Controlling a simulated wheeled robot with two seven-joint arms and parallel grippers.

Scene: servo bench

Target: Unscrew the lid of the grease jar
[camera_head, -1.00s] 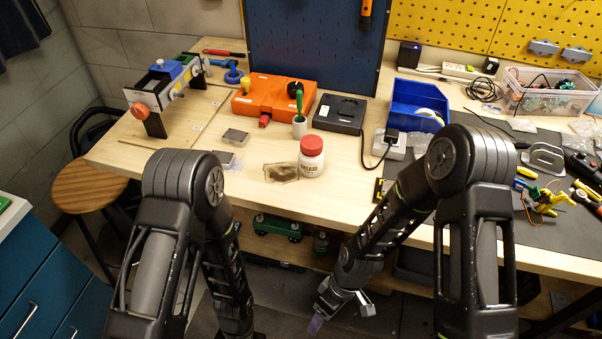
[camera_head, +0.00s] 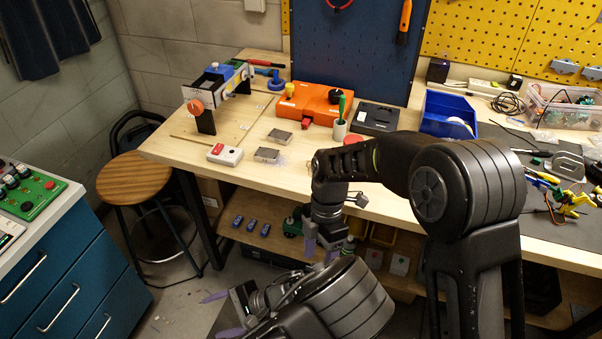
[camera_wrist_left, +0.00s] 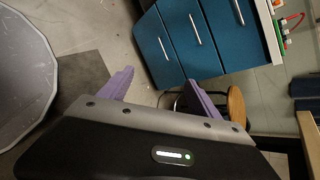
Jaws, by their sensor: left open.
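The grease jar shows only as its red lid (camera_head: 355,139) on the bench, just above my right forearm in the head view. The arm hides the jar's white body. My left gripper (camera_head: 220,315) is low at the bottom left, well off the bench, with its purple fingers apart and empty. In the left wrist view my left gripper (camera_wrist_left: 160,92) shows the same open fingers, with floor and blue drawers beyond. My right gripper (camera_head: 321,250) hangs in front of the bench edge, fingers pointing down with a gap between them. Neither gripper touches the jar.
A round stool (camera_head: 133,180) and a blue drawer cabinet (camera_head: 75,275) stand at left. A shelf runs under the bench.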

